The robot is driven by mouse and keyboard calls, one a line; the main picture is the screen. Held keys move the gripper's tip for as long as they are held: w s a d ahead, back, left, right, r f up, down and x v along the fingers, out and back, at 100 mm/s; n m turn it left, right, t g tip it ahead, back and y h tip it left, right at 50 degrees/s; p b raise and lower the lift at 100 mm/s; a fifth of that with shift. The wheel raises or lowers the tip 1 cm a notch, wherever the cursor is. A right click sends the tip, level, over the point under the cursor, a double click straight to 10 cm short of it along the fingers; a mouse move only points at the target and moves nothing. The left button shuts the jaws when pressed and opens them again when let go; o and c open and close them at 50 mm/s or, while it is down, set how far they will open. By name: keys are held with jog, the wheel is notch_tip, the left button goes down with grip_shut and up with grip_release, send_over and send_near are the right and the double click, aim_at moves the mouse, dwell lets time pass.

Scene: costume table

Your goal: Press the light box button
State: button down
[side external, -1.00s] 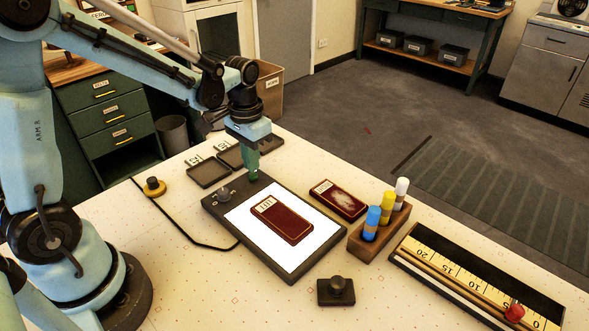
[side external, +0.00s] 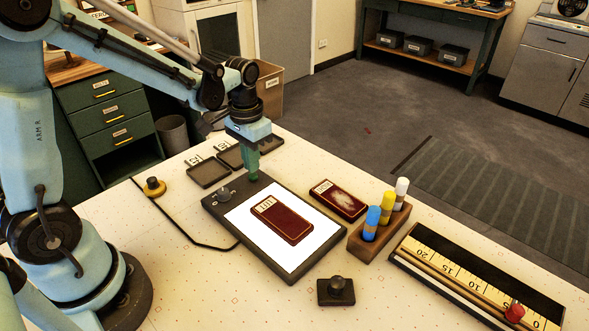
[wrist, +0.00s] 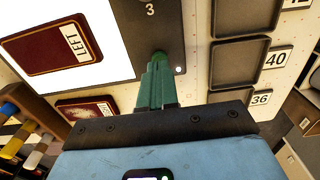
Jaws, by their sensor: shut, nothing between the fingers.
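The light box (side external: 300,269) lies on the table with its dark frame around a bright white panel; a dark red card marked LEFT (side external: 283,226) lies on the panel. A knob (side external: 224,194) stands on its far frame strip. My gripper (side external: 252,178) is shut and points down over the strip's far right corner. In the wrist view the closed green fingers (wrist: 158,64) end at a rounded green spot, seemingly the button, mostly hidden behind them; I cannot tell whether they touch it. A small white light (wrist: 179,70) glows beside the tips.
A second red card (side external: 338,199) and a wooden block (side external: 378,236) with blue, yellow and white pegs stand to the right. Dark trays (side external: 209,173) lie behind. A yellow-based knob (side external: 154,187) is at left, a black knob (side external: 337,288) in front, a ruler box (side external: 470,285) at right.

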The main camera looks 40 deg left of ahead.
jog(key=shift+f, duration=0.9)
jog(key=shift+r, duration=3.45)
jog(key=s+d+r+t, duration=0.3)
jog(key=s+d+t, duration=0.1)
jog(key=s+t, duration=0.3)
jog(key=shift+s+d+r, duration=0.25)
jog(key=shift+s+r, duration=0.1)
jog(key=shift+s, duration=0.1)
